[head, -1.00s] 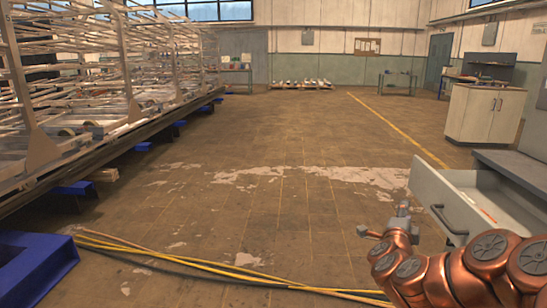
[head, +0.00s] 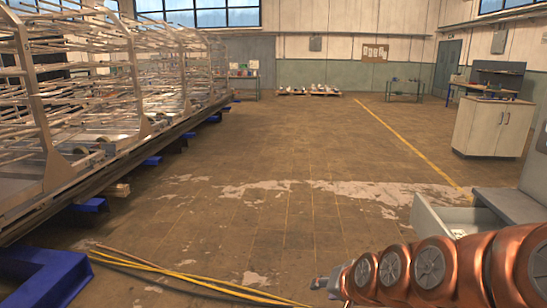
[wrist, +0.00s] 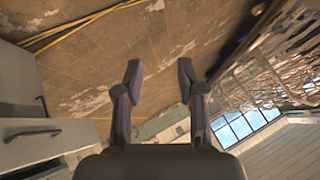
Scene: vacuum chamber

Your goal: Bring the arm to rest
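My copper-coloured arm reaches in from the lower right of the head view, stretched low across the front of the open drawer. My gripper (wrist: 160,80) shows in the wrist view with its two dark fingers apart and nothing between them. In the head view only a small grey part of the gripper end shows at the arm's tip, and its fingers cannot be made out there. Floor lies beyond the fingers in the wrist view.
An open drawer (head: 432,222) juts from a grey cabinet at the right. Yellow cables (head: 180,275) lie on the floor at the front. A long metal frame structure (head: 130,140) on blue supports (head: 45,275) fills the left. The middle floor is clear.

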